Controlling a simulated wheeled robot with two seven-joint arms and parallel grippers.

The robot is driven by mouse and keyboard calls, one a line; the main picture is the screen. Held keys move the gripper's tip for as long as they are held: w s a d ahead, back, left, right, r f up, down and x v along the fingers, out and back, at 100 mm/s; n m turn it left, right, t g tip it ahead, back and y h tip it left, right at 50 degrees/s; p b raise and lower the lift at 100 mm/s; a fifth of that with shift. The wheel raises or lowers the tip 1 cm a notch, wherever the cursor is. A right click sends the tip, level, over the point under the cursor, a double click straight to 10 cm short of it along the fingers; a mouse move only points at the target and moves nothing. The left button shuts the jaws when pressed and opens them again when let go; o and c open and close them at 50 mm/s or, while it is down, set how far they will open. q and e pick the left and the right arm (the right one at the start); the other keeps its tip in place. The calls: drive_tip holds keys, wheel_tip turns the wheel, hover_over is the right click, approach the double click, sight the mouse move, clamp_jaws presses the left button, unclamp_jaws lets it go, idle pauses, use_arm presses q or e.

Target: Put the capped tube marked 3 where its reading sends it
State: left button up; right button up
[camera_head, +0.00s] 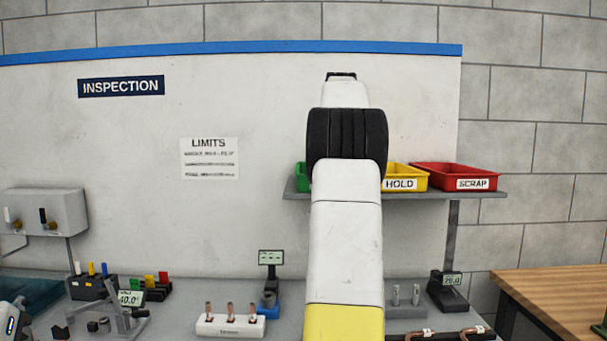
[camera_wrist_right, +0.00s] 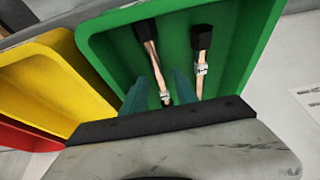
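Two copper tubes with black caps lie in the green bin (camera_wrist_right: 232,88) in the right wrist view. One tube (camera_wrist_right: 157,66) lies between my right gripper's fingertips, and the other tube (camera_wrist_right: 201,60) lies to its right. Both have pale bands; I cannot read a number on either. My right gripper (camera_wrist_right: 160,92) is at the green bin, its teal fingers apart with gaps beside the tube. In the head view my raised right arm hides this gripper and most of the green bin (camera_head: 300,176). My left gripper's fingers are not in view.
A yellow HOLD bin (camera_head: 408,177) and a red SCRAP bin (camera_head: 455,172) share the shelf (camera_head: 490,194). A LIMITS sheet (camera_head: 209,158) hangs on the board. Below are a white rack (camera_head: 230,325) with several copper pieces, a gauge reading 40.0 (camera_head: 130,298) and other instruments.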

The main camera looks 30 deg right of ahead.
drive_tip(key=shift+r, duration=0.25)
drive_tip(key=v, duration=0.7)
drive_tip(key=shift+r, duration=0.1)
drive_tip(key=shift+s+r, duration=0.1)
drive_tip(key=shift+r, duration=0.15)
drive_tip(key=shift+s+a, duration=0.1)
drive_tip(key=shift+a, duration=0.2)
drive_tip(key=s+a+f+n+t+y, duration=0.1)
drive_tip(key=s+a+f, duration=0.1)
drive_tip(key=a, duration=0.4)
drive_tip(key=s+a+f+n+t+y, duration=0.1)
drive_tip(key=s+a, duration=0.1)
drive_tip(key=a, duration=0.4)
drive_tip(key=s+a+f+n+y, duration=0.2)
drive_tip(key=s+a+f+n, duration=0.2)
drive_tip(key=s+a+f, duration=1.5)
wheel_tip(320, 180, down, 2)
drive_tip(key=a, duration=0.3)
drive_tip(key=shift+f, duration=0.15)
